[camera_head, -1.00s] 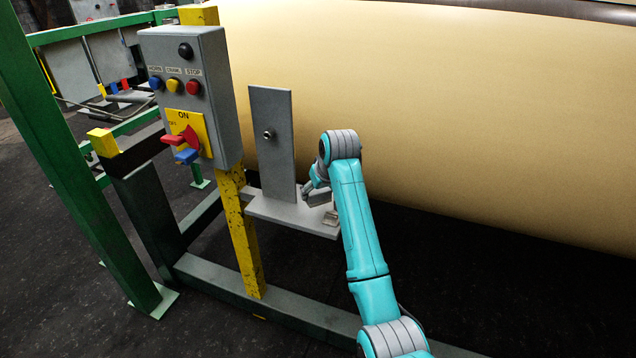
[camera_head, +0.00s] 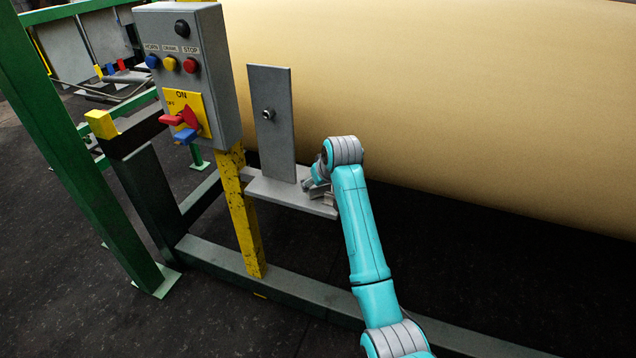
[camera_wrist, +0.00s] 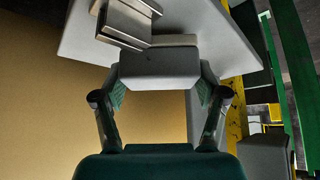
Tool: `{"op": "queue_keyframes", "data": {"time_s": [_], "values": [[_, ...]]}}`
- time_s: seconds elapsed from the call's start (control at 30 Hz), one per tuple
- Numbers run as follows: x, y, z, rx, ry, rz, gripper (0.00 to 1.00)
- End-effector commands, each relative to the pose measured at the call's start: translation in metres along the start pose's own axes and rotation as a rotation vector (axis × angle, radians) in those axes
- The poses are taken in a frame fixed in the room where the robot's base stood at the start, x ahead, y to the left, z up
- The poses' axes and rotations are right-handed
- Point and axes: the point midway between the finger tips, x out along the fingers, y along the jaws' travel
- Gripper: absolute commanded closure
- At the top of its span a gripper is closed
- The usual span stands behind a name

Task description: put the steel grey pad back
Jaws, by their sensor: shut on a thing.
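In the wrist view the steel grey pad (camera_wrist: 158,67) is a plain grey block between the fingers of my gripper (camera_wrist: 160,92), which is shut on it. A grey shelf (camera_wrist: 85,38) is beyond it, with bright metal blocks (camera_wrist: 124,22) just past the pad. In the head view my gripper (camera_head: 317,187) is close over the right part of the shelf (camera_head: 275,193), beside the upright grey plate. The pad is hard to make out there. Whether it touches the shelf I cannot tell.
The upright grey plate (camera_head: 271,125) with a bolt stands at the shelf's back. A large tan roll (camera_head: 450,95) fills the space behind. A grey control box (camera_head: 222,75) with buttons and a red switch is on a yellow post (camera_head: 243,225) to the left.

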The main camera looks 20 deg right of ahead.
Motion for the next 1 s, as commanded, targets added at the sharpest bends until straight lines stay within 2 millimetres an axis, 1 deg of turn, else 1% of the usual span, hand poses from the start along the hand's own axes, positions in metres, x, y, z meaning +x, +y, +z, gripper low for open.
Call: {"op": "queue_keyframes", "data": {"time_s": [0.27, 0.3, 0.4, 0.77, 0.87, 1.0], "values": [[0.003, 0.000, 0.002, 0.000, 0.000, 0.000, 0.70], [0.003, 0.000, 0.002, 0.000, 0.001, 0.000, 0.23], [0.003, 0.000, 0.002, 0.000, 0.000, 0.000, 0.00], [0.002, 0.000, 0.002, 0.000, 0.000, 0.000, 0.00], [-0.004, 0.000, 0.002, 0.000, 0.000, 0.000, 0.00], [-0.025, 0.000, 0.002, 0.000, 0.003, 0.001, 0.00]]}}
